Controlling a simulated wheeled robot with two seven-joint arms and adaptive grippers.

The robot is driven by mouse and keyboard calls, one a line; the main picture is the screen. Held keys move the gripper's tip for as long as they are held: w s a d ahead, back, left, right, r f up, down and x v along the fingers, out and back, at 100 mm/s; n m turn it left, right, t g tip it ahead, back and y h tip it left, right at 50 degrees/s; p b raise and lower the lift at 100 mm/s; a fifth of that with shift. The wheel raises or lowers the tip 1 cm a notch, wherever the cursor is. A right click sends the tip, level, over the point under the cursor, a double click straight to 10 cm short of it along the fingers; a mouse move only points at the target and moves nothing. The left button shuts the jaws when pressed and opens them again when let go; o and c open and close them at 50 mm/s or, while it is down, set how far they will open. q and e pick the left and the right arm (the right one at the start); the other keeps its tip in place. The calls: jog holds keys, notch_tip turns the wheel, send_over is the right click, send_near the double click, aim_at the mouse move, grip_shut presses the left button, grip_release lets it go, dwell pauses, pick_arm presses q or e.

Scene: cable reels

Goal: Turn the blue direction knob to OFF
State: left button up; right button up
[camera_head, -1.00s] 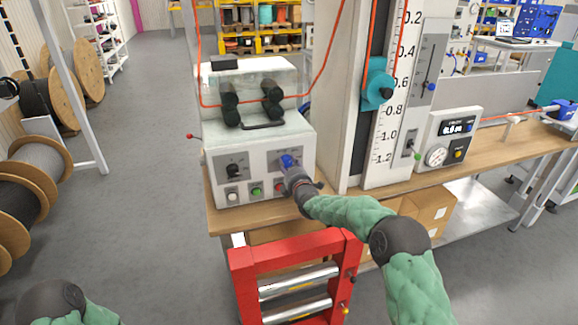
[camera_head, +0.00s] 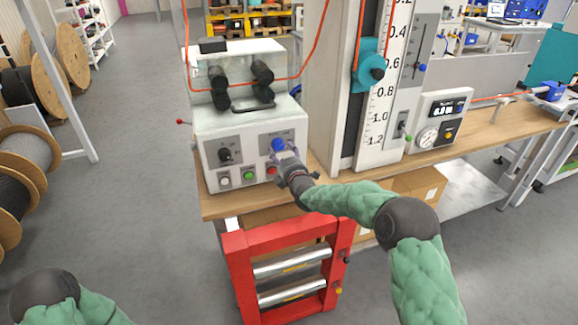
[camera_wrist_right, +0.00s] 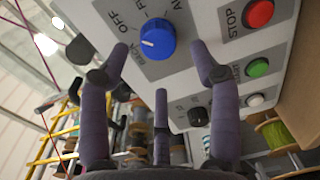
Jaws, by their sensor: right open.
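The blue direction knob (camera_head: 278,145) is on the sloped front panel of the light grey control box. In the right wrist view the knob (camera_wrist_right: 157,37) shows whole, with a white mark on its lower left side. Around it are printed OFF, BACK and partly cut-off labels. The mark points left and slightly down, roughly toward BACK. My right gripper (camera_head: 285,156) is open just in front of the knob. In the wrist view its three fingers are spread around the knob, with gaps, and hold nothing. My left gripper is out of view.
Near the knob are a red STOP button (camera_wrist_right: 258,13), a green button (camera_wrist_right: 257,67), a white button (camera_wrist_right: 256,99) and a black knob (camera_wrist_right: 198,116). A red roller frame (camera_head: 290,265) stands before the wooden bench (camera_head: 480,138). A scale column (camera_head: 378,100) rises to the right.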

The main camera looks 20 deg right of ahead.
jog(key=s, duration=0.7)
jog(key=shift+s+r, duration=0.2)
jog(key=shift+s, duration=0.2)
jog(key=shift+d, duration=0.1)
